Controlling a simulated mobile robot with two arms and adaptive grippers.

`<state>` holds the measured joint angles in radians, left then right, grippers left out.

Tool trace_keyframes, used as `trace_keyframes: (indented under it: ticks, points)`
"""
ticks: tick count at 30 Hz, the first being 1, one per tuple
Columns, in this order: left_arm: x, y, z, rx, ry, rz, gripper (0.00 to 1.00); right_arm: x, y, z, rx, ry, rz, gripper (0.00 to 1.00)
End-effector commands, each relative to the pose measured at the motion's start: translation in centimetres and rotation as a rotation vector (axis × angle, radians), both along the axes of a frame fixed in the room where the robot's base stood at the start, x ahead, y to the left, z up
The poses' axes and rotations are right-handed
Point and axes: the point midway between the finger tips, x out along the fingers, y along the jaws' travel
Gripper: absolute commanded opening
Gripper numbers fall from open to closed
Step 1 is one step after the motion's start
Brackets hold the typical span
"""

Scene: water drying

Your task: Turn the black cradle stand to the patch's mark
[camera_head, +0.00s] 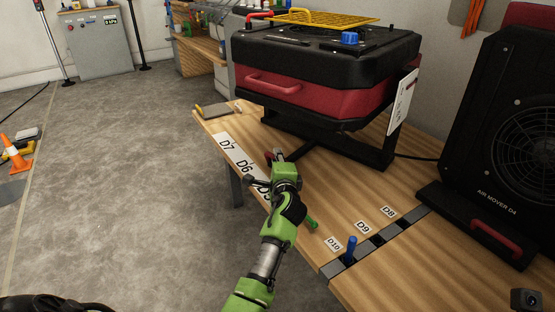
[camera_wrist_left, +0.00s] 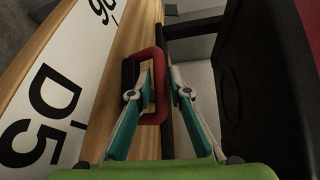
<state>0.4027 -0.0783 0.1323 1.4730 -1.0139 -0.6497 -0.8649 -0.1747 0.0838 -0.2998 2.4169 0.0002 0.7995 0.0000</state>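The black cradle stand (camera_head: 372,152) is under a red-and-black machine (camera_head: 320,85) on the wooden bench. A dark bar of it reaches toward the bench's front edge. My left gripper (camera_head: 277,158) is at that front end. In the left wrist view my gripper (camera_wrist_left: 160,80) has one finger inside a red loop handle (camera_wrist_left: 161,112) and the other outside, close on both sides of its right bar. It looks shut on that bar. The white marked patch (camera_head: 232,152) with D7, D6 and a partly hidden D5 lies along the bench edge.
A blue peg (camera_head: 350,249) stands in a dark strip (camera_head: 395,228) beside labels D10, D9 and D8. A black air mover (camera_head: 510,140) stands at the right. A yellow grille (camera_head: 325,18) lies on the machine. Floor left of the bench is mostly clear.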

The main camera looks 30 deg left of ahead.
Motion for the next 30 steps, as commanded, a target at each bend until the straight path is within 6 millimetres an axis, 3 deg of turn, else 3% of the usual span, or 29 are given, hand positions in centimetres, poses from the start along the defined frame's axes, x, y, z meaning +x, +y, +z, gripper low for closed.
trace_keyframes:
  ticks: [15,25,26,28,30]
  points:
    - [-5.4,-4.0,0.7,-0.002,0.003,-0.002,0.18,0.0,0.0,0.0,0.0,0.0,0.0,0.4]
    - [-5.9,-4.3,0.9,-0.001,0.002,-0.001,0.18,0.0,0.0,0.0,0.0,-0.001,0.0,0.4]
    - [-5.9,-4.3,0.9,-0.001,0.002,-0.001,0.15,0.0,0.0,0.0,0.0,-0.001,0.0,0.4]
    - [-5.9,-4.3,0.9,-0.001,0.002,-0.001,0.0,0.0,0.0,0.0,0.0,-0.001,0.0,0.4]
    - [-5.9,-4.3,0.9,-0.001,0.002,-0.001,0.0,0.0,0.0,0.0,0.0,-0.001,0.0,0.4]
